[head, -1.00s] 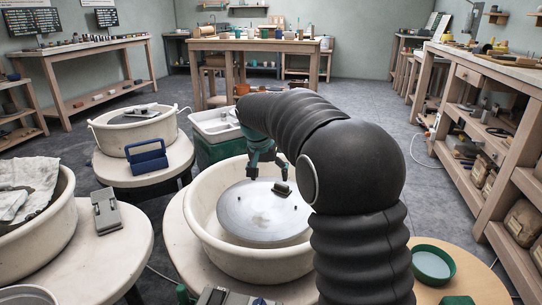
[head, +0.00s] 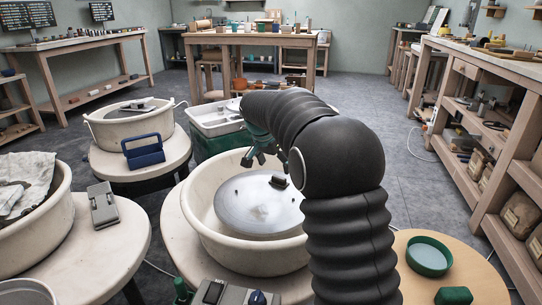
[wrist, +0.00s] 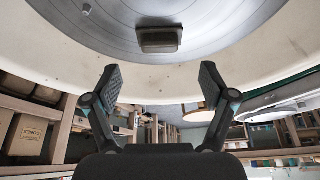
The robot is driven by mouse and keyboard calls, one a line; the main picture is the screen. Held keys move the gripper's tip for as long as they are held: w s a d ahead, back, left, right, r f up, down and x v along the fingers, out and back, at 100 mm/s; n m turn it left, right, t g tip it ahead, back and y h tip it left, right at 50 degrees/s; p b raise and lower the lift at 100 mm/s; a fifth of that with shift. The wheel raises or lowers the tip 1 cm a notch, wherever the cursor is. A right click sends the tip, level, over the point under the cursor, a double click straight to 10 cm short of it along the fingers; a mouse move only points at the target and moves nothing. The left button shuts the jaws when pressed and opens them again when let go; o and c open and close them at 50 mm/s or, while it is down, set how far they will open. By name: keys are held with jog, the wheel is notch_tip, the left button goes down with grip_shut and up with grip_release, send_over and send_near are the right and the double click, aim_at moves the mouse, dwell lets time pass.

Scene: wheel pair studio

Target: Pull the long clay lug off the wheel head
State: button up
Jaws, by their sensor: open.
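The long clay lug (head: 279,182) is a dark block on the far right part of the grey wheel head (head: 250,215). In the wrist view the lug (wrist: 160,40) is a brownish block near the rim of the wheel head (wrist: 215,18), centred ahead of the gap between my fingers. My gripper (head: 258,159) is open and empty at the far rim of the basin, a little left of the lug and apart from it. In the wrist view both fingers of my gripper (wrist: 160,74) are spread wide with nothing between them.
The pale basin wall (head: 207,232) surrounds the wheel head. A small peg (wrist: 87,8) stands on the wheel head away from the lug. A white sink (head: 215,118) stands behind. A round wooden table with a green dish (head: 429,255) is at right.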

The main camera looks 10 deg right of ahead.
aim_at(278, 177)
jog(key=x, duration=0.6)
jog(key=shift+w+d+f, duration=0.1)
jog(key=shift+w+f, duration=0.05)
jog(key=shift+f, duration=0.05)
grip_shut()
dwell(0.4)
